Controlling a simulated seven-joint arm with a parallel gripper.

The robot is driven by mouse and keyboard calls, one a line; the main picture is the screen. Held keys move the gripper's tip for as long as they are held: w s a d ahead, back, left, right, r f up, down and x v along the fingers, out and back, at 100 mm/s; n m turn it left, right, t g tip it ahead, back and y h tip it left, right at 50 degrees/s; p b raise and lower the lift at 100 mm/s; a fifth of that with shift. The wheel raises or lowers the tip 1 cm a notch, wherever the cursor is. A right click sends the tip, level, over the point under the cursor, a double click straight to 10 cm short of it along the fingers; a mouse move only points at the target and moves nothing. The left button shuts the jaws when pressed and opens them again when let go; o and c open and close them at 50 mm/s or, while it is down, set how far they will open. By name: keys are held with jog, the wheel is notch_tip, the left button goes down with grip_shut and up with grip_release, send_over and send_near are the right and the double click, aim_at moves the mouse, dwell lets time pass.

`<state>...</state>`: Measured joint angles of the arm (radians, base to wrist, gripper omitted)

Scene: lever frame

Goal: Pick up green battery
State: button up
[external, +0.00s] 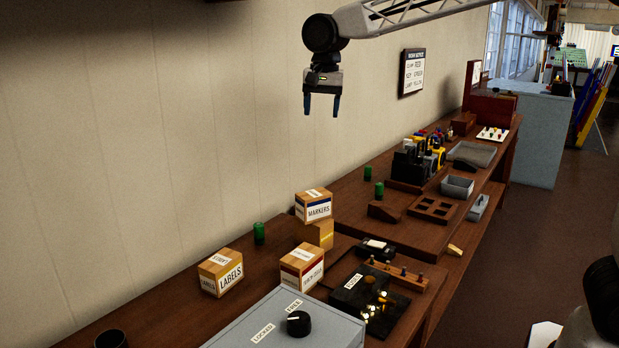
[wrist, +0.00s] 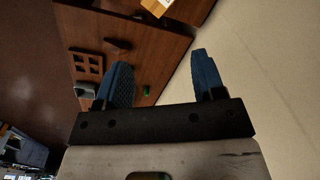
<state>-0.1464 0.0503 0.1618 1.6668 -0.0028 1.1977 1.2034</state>
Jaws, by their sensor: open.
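Several green cylinders that look like batteries stand upright on the brown workbench (external: 195,297). One green battery (external: 259,233) is near the wall, behind the LABELS box. Another green battery (external: 379,190) and a third green battery (external: 367,173) stand farther along the bench. My gripper (external: 321,108) hangs high above the bench near the wall, fingers down, open and empty. In the wrist view, its blue fingers (wrist: 160,65) are spread apart. A small green battery (wrist: 147,90) shows beyond them, well away from the fingertips; I cannot tell which one it is.
Cartons marked LABELS (external: 221,273) and MARKERS (external: 314,206) stand near the closest battery. A grey box with a black knob (external: 299,323) is in front. A wooden tray with square pockets (external: 433,208) lies farther along. The air around my gripper is clear.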

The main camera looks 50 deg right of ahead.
jog(key=w+a+f+m, duration=0.2)
jog(key=w+a+f, duration=0.1)
jog(key=w, duration=0.4)
jog(key=w+a+f+m, duration=0.2)
jog(key=w+a+f, duration=0.15)
jog(key=w, duration=0.35)
send_over(258, 224)
jog(key=shift+m+g, duration=0.4)
notch_tip(258, 224, down, 23)
jog(key=shift+s+r, duration=0.15)
jog(key=shift+r, duration=0.05)
jog(key=shift+f, duration=1.3)
jog(key=shift+f, duration=2.6)
